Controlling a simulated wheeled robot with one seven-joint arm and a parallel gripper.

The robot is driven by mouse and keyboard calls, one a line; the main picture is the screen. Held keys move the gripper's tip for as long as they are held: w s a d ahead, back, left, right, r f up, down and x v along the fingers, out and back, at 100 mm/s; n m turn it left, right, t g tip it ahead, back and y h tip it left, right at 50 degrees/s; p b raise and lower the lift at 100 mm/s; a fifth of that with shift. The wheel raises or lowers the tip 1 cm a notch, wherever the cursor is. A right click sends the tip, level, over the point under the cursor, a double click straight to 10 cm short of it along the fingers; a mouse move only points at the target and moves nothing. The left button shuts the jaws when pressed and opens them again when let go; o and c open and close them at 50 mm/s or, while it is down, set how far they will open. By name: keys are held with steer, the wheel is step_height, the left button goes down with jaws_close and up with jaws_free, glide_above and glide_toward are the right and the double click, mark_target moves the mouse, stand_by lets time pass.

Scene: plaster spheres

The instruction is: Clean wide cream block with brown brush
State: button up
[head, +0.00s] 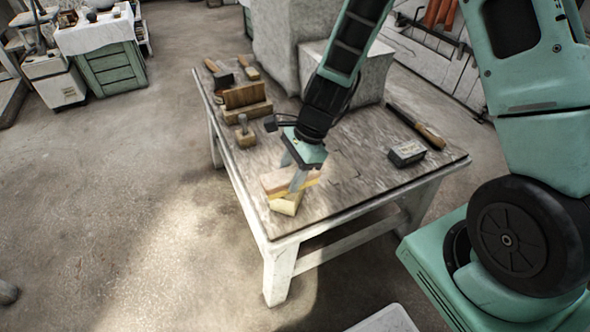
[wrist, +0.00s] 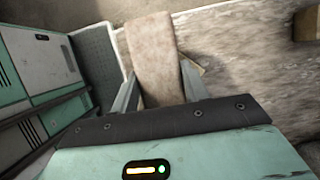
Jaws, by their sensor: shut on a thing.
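My gripper (head: 294,174) is shut on the brown brush (head: 279,184), a pinkish-brown slab with a yellowish underside, near the front left corner of the worktable (head: 340,192). In the wrist view the brush (wrist: 154,50) is a long mottled brown slab between the two fingers. The cream block (head: 287,205) lies directly below the brush at the table's front edge, turned at an angle to it. Brush and block overlap in the picture; I cannot tell whether they touch. The brush hides much of the block, and only a small corner of it shows in the wrist view (wrist: 194,68).
Wooden tools and blocks (head: 246,96) stand at the table's back left. A small dark grey box (head: 407,153) and a long dark tool with a wooden handle (head: 428,135) lie on the right. Large grey blocks (head: 345,72) stand behind. The table's middle is clear.

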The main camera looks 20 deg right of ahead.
steer(key=shift+a, duration=0.9)
steer(key=shift+d+r+p, duration=0.75)
steer(key=shift+d+p, duration=0.05)
steer(key=shift+d, duration=0.3)
steer(key=shift+f+b, duration=0.6)
steer(key=shift+f, duration=0.25)
steer(key=shift+r, duration=0.1)
